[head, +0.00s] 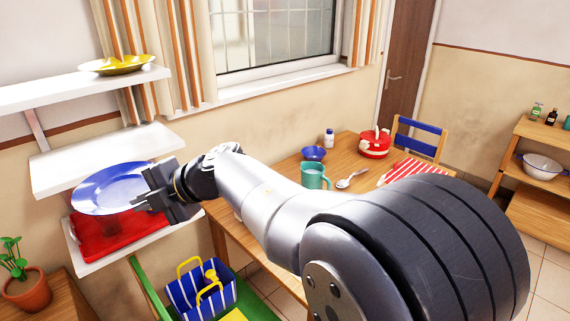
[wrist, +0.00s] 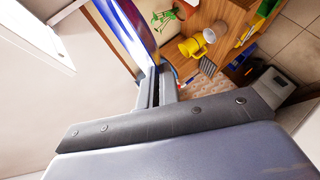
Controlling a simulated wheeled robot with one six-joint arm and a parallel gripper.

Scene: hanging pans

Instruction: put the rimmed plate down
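The rimmed plate (head: 108,187) is blue with a pale rim. My gripper (head: 147,195) is shut on its right edge in the head view. The plate looks roughly level, in front of the wall shelves, over a red tray (head: 88,245) on the lowest shelf (head: 138,248). I see no support under it besides my gripper. In the wrist view part of the plate (wrist: 128,28) runs up from between my gripper's fingers (wrist: 162,88); the rest is cut off by the frame.
The middle shelf (head: 60,172) looks bare; the top shelf (head: 40,92) holds a yellow dish (head: 117,64). A potted plant (head: 27,288) stands at lower left. A striped basket (head: 200,292) is below. The table (head: 285,172) holds a teal mug (head: 315,177), a blue bowl (head: 313,153) and a red pot (head: 375,145).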

